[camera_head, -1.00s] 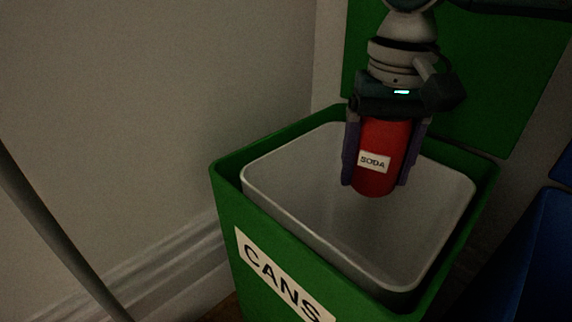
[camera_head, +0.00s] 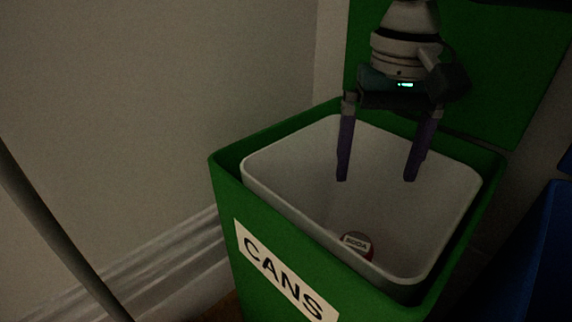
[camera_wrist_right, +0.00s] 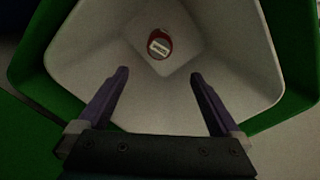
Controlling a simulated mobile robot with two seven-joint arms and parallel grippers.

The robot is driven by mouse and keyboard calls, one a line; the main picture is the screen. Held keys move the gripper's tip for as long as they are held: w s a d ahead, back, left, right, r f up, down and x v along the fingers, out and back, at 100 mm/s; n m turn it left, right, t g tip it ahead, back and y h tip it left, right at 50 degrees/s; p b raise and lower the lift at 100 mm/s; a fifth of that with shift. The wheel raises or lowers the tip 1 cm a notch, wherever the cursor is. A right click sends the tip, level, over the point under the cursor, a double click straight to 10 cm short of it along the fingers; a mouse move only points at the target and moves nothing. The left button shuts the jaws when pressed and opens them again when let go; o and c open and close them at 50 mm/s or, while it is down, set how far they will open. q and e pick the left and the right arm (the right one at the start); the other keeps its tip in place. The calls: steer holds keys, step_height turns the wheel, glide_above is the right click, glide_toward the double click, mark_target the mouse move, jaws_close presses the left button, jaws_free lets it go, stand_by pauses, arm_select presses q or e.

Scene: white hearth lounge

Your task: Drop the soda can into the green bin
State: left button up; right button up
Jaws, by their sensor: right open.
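The green bin (camera_head: 225,215) has a "CANS" label on its front, a white inner liner and its green lid raised behind. The red soda can (camera_head: 357,246) is inside the liner, low down, partly hidden by the liner's front wall. In the right wrist view the can (camera_wrist_right: 160,44) is near the liner floor, apart from my fingers. My right gripper (camera_head: 379,179) is open and empty, fingers pointing down over the bin's opening; it also shows in the right wrist view (camera_wrist_right: 160,84). My left gripper is not in view.
A blue bin (camera_head: 535,265) stands to the right of the green one. A pale wall (camera_head: 150,90) with a white baseboard (camera_head: 165,270) is at the left. A dark slanted pole (camera_head: 55,225) crosses the lower left.

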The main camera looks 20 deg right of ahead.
step_height(320, 180, up, 9)
steer(key=p, duration=0.6)
steer(key=shift+r, duration=0.2)
